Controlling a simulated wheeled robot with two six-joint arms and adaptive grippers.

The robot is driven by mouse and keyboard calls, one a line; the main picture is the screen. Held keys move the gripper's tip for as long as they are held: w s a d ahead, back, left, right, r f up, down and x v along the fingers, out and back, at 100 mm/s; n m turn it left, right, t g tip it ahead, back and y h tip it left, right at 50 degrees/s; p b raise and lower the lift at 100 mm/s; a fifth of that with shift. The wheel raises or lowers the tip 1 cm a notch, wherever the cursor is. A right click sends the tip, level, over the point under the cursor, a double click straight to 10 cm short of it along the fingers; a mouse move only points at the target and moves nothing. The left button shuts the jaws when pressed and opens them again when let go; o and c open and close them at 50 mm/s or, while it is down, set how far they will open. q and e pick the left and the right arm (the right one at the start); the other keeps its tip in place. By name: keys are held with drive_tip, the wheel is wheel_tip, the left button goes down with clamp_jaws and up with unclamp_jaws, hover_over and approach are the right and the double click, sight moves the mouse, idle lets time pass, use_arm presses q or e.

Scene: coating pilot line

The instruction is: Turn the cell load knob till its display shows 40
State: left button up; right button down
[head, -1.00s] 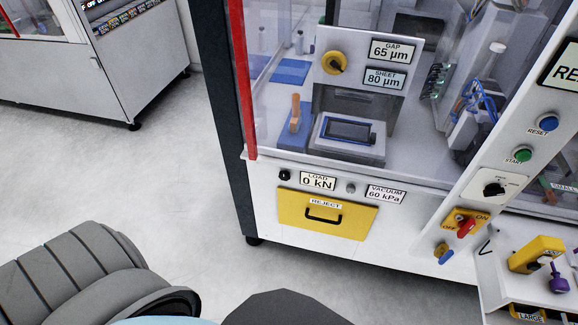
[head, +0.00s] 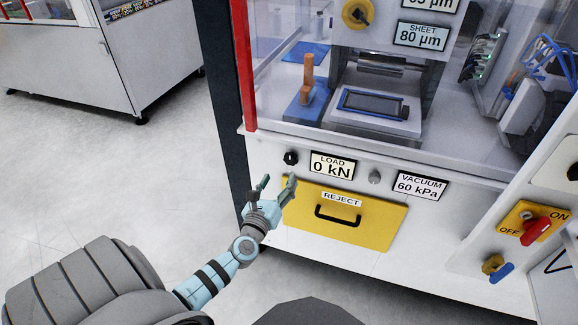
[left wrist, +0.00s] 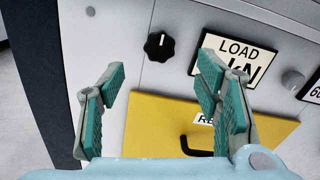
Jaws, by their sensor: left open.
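The black load knob (head: 290,158) is on the white front panel, left of the load display (head: 332,166), which reads 0 kN. In the left wrist view the knob (left wrist: 159,46) has a white pointer mark near its top, and the display (left wrist: 233,58) is partly covered by a finger. My left gripper (head: 274,186) is open and empty, below and a little left of the knob, apart from it. In the left wrist view its teal-padded fingers (left wrist: 164,82) are spread, with the knob beyond and between them. My right gripper is out of view.
A yellow reject drawer (head: 378,228) with a black handle lies below the knob. A grey knob (head: 375,177) and the vacuum display (head: 420,186), reading 60 kPa, are to the right. A red switch (head: 536,231) is farther right. Open floor lies left of the machine.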

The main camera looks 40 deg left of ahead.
sight(289, 160)
use_arm(q)
drive_tip(key=b+x, duration=0.2)
drive_tip(key=x, duration=0.6)
drive_tip(key=shift+f, duration=0.15)
drive_tip(key=shift+w+a, duration=0.2)
drive_tip(key=shift+w, duration=0.15)
drive_tip(key=c, duration=1.2)
